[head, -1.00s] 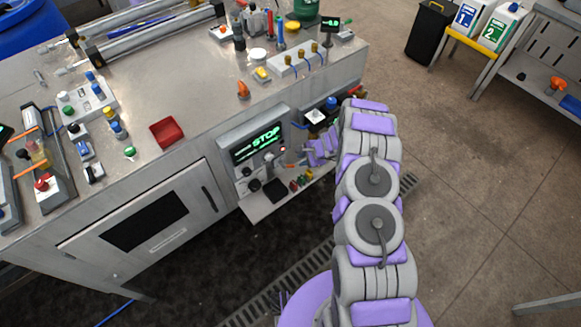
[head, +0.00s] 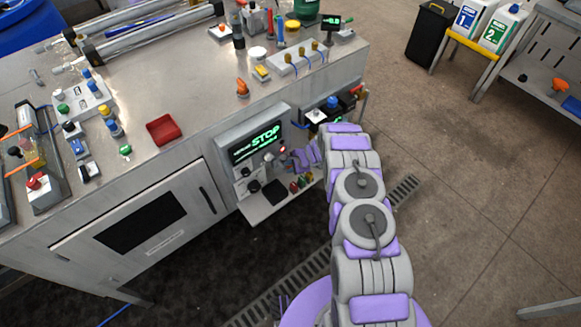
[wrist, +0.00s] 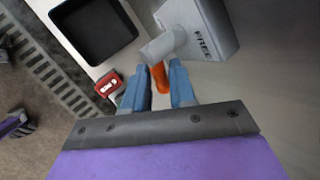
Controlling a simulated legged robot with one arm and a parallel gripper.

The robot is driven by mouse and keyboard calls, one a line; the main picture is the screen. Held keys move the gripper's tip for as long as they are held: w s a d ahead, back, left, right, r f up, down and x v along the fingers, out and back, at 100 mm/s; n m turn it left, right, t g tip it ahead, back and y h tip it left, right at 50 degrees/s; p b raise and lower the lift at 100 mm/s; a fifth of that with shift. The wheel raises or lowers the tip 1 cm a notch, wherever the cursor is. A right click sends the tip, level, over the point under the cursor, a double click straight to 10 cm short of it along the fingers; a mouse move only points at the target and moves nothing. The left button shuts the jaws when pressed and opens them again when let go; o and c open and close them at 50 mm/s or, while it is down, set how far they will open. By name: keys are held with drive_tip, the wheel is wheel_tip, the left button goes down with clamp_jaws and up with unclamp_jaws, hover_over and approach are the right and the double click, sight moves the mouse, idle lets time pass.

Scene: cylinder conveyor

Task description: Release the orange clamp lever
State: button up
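The orange clamp lever (wrist: 160,77) shows in the wrist view, just below a grey cylinder (wrist: 165,45) on a grey block marked FREE (wrist: 203,28). My gripper (wrist: 161,72) has its two blue fingers apart, one on each side of the lever. Whether either finger touches the lever is unclear. In the head view my purple gripper (head: 306,157) is at the right end of the shelf under the STOP screen. The lever cannot be made out there.
The STOP screen (head: 256,143) stands above the shelf (head: 258,213). A black tray (wrist: 92,30) and a red-and-white item (wrist: 108,86) lie left of my fingers. A red bin (head: 163,129) and an orange item (head: 242,87) are on the bench. A floor grate (head: 290,287) runs below.

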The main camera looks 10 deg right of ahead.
clamp_jaws()
